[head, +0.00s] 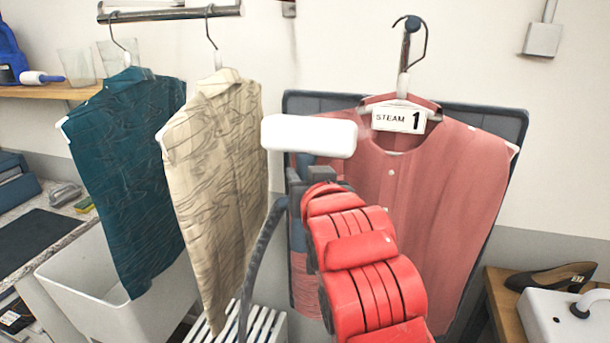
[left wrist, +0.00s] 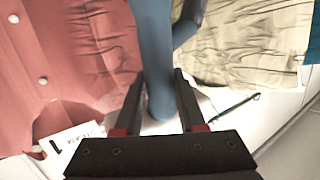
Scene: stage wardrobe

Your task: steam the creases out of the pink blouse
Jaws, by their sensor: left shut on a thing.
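The pink blouse (head: 440,200) hangs from a hook at the right of the head view, with a white "STEAM 1" tag (head: 398,117) at its collar. Its right part looks smooth. Fine creases show low on its left edge and in the left wrist view (left wrist: 95,40). My left gripper (head: 312,176) is shut on the blue-grey handle (left wrist: 160,60) of the steamer. The steamer's white head (head: 309,135) is in front of the blouse's upper left side; I cannot tell whether it touches. My arm hides the blouse's lower left middle. My right gripper is not in view.
A dark board (head: 516,125) stands behind the blouse. A creased beige garment (head: 218,170) and a teal one (head: 125,170) hang at the left. The steamer's grey hose (head: 259,260) drops beside my arm. A white bin (head: 110,290) is below left; a dark shoe (head: 550,278) lies at the right.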

